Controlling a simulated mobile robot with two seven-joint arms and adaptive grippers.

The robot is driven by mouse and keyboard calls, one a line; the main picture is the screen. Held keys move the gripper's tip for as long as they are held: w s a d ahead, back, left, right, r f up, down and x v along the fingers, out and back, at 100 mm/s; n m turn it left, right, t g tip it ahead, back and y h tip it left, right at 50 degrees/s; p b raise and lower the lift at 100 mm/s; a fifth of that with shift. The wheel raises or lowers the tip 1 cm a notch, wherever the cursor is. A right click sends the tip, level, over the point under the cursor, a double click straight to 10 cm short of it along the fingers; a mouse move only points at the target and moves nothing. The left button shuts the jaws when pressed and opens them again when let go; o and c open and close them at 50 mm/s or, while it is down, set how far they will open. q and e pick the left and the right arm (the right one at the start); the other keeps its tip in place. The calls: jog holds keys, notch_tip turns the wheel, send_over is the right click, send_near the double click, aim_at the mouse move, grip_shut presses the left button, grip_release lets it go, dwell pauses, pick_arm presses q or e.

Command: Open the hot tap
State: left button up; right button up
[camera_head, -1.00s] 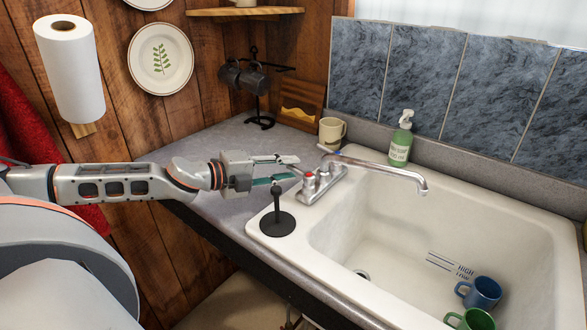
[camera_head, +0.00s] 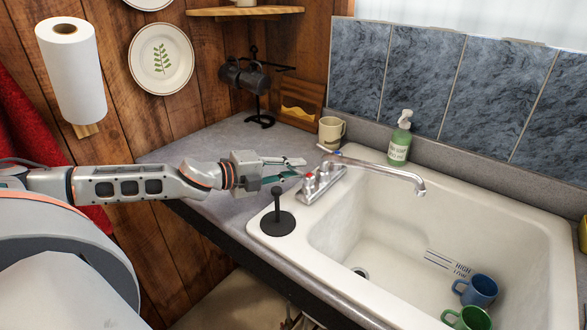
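The chrome faucet (camera_head: 385,170) stands on the sink's back-left corner, its long spout reaching right over the basin. The hot tap (camera_head: 309,179), with a red mark on top, is at the faucet's near end. The other tap handle (camera_head: 330,151) is at the far end, with a small blue mark. My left gripper (camera_head: 301,168) is level with the taps, just left of the hot tap, fingers pointing right. Its two fingers are apart with a gap between them. The lower fingertip is close to the red-marked handle; I cannot tell whether they touch. My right gripper is not in view.
A cream mug (camera_head: 331,131) and a green soap bottle (camera_head: 399,143) stand behind the faucet. Blue (camera_head: 479,290) and green (camera_head: 468,319) mugs lie in the basin (camera_head: 400,250).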

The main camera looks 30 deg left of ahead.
pick_arm(q)
grip_shut()
jog(key=shift+s, duration=0.1)
jog(key=shift+s+n+t+y+p, duration=0.25)
jog(key=shift+n+t+y+p, duration=0.15)
jog(key=shift+n+y, duration=0.4)
jog(key=o, duration=0.5)
grip_release()
jog(key=shift+s+a, duration=0.1)
